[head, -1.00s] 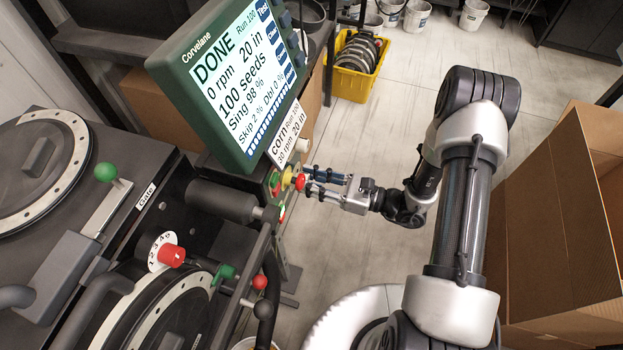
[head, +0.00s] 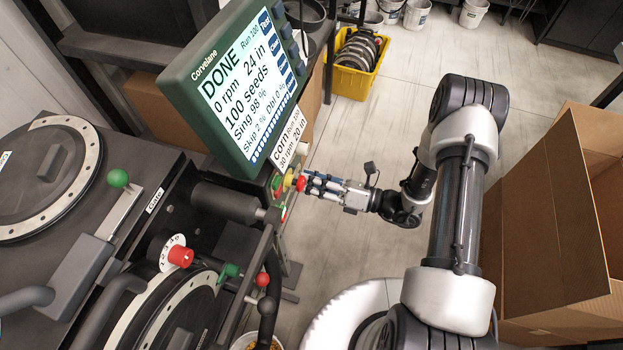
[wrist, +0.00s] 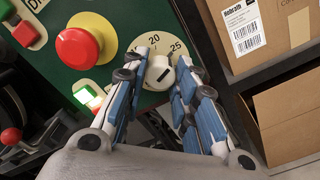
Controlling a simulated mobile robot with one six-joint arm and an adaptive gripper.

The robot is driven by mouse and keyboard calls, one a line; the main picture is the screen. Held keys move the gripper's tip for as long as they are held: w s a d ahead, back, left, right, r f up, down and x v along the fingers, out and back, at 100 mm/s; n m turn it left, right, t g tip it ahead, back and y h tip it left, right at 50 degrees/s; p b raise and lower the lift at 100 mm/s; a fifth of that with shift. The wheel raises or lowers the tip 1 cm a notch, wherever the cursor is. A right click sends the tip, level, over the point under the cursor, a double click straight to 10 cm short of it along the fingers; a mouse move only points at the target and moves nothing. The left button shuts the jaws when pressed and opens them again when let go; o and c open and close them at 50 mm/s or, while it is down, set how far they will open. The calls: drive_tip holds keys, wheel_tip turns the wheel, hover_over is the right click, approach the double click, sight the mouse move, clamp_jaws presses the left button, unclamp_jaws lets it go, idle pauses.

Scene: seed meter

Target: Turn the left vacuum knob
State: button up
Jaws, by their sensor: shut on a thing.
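The knob is a white dial (wrist: 159,72) with a pale pointer, on a green panel marked 20 and 25, in the wrist view. My gripper (wrist: 162,82) has its blue-padded fingers on either side of it, shut on it. In the head view my gripper (head: 312,184) reaches the right face of the green console, and its fingers hide the knob. The console screen (head: 242,92) reads DONE, 0 rpm, 24 in, 100 seeds.
A red button on a yellow ring (wrist: 78,50) sits left of the dial. A paper card (head: 290,140) reads corn, 30 rpm, 20 in. A cardboard box (head: 560,220) stands right of my arm. A yellow crate (head: 352,82) is on the floor behind.

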drive_tip(key=shift+m, duration=0.6)
drive_tip(key=o, duration=1.1)
drive_tip(key=shift+d, duration=0.1)
drive_tip(key=v, duration=1.2)
